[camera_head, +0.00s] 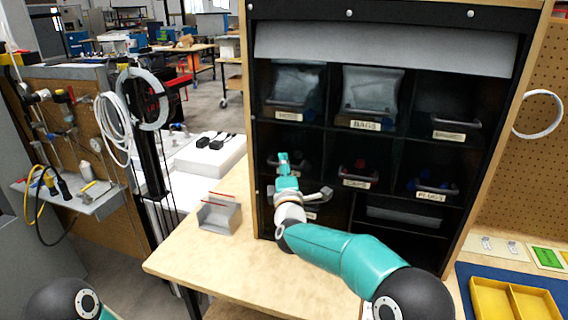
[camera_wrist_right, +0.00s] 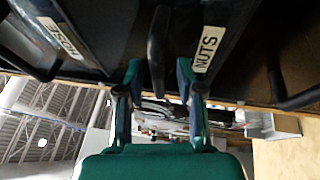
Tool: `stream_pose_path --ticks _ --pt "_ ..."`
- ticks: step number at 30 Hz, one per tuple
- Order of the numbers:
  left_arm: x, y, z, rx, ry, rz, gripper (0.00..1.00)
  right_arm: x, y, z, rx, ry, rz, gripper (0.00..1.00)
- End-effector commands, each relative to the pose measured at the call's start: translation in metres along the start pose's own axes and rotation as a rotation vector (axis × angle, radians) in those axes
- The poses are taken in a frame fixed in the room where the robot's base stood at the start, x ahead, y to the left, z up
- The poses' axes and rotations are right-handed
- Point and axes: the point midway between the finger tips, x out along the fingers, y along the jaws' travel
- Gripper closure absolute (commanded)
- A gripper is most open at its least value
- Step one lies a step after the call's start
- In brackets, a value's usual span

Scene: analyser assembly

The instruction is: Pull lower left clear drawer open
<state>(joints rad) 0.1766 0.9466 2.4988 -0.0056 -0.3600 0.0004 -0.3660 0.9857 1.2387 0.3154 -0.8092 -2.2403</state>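The black cabinet (camera_head: 349,139) holds rows of clear-fronted drawers in the head view. The lower left drawer (camera_head: 334,214) is partly hidden by my right arm; part of its handle and label show. My right gripper (camera_head: 284,162) is in front of the left column, around middle-row height, and covers much of that drawer front. In the right wrist view my right gripper (camera_wrist_right: 158,78) has its fingers apart, with a dark handle-like bar (camera_wrist_right: 157,45) between them. I cannot tell if they touch it. A NUTS label (camera_wrist_right: 208,48) is close by. My left gripper is out of view.
A small grey bin (camera_head: 219,215) stands on the wooden table (camera_head: 190,262) left of the cabinet. Yellow trays (camera_head: 495,300) lie on a blue mat at the lower right. A pegboard (camera_head: 530,180) flanks the cabinet's right side.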

Motion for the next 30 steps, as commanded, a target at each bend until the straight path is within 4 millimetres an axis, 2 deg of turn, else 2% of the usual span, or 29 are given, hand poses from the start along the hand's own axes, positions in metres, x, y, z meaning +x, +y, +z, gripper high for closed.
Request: stream_pose_path --ticks 11,14,18,30 --pt "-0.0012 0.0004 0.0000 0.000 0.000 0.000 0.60 0.0046 -0.0003 -0.0001 0.000 0.000 0.000 0.63" --pt "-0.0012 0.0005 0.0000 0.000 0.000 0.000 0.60 0.0045 -0.0002 -0.0001 0.001 0.000 0.000 0.76" --pt "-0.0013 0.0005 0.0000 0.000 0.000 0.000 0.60 0.0044 -0.0001 0.0000 0.001 0.000 0.000 1.00" --pt "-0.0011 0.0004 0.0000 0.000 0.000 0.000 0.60 0.0039 -0.0017 -0.0005 0.001 0.001 -0.003 1.00"
